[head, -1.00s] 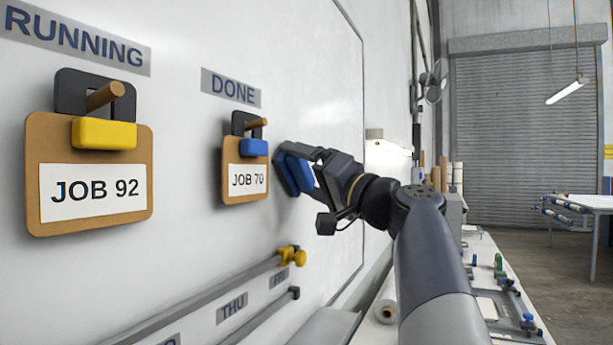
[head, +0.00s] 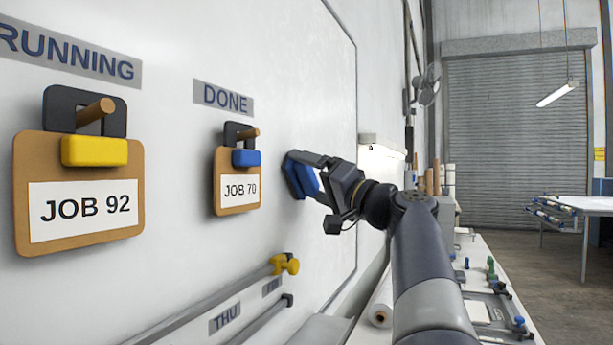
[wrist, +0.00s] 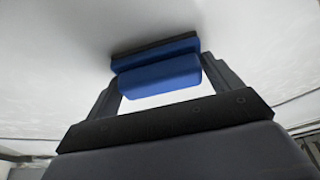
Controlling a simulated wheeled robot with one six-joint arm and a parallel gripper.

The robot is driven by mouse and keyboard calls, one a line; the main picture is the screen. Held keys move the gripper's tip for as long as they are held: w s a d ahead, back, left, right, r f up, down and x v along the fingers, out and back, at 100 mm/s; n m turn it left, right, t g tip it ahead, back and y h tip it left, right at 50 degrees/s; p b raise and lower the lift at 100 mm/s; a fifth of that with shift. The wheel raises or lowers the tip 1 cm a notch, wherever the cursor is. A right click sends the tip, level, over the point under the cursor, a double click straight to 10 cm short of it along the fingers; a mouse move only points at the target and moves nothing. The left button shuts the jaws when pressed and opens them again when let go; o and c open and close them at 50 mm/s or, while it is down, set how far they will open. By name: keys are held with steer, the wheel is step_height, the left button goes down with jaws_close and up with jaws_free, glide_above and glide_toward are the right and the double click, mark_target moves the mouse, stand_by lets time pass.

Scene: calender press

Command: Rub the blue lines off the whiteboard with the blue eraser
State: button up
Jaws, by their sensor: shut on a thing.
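The blue eraser (head: 299,179) is held in my gripper (head: 312,174), with its dark pad side toward the whiteboard (head: 322,85). The eraser also shows in the wrist view (wrist: 158,72), between the two fingers of my gripper (wrist: 160,85), and its dark pad looks to be at or very close to the white surface. I cannot tell for sure whether it touches. No blue lines show on the visible parts of the board; the area behind the eraser and arm is hidden.
Left of my gripper, a JOB 70 board (head: 237,185) and a JOB 92 board (head: 80,205) hang on pegs. A bench (head: 485,285) with a white roll (head: 381,306) and tools stands at lower right.

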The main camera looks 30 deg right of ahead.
steer(key=w+d+p, duration=0.2)
steer(key=w+d, duration=0.2)
steer(key=d, duration=0.2)
steer(key=shift+w+d+p, duration=0.15)
steer(key=shift+w+p, duration=0.2)
steer(key=shift+p, duration=0.05)
stand_by(0.4)
steer(key=shift+s, duration=0.1)
steer(key=shift+s+d+b, duration=0.2)
steer(key=shift+s+d, duration=0.75)
steer(key=shift+s, duration=0.2)
steer(key=shift+s+d+b, duration=0.2)
steer(key=shift+s+d, duration=0.7)
steer(key=shift+s, duration=0.25)
steer(key=shift+s, duration=0.1)
steer(key=shift+s+d, duration=0.9)
steer(key=shift+s, duration=0.2)
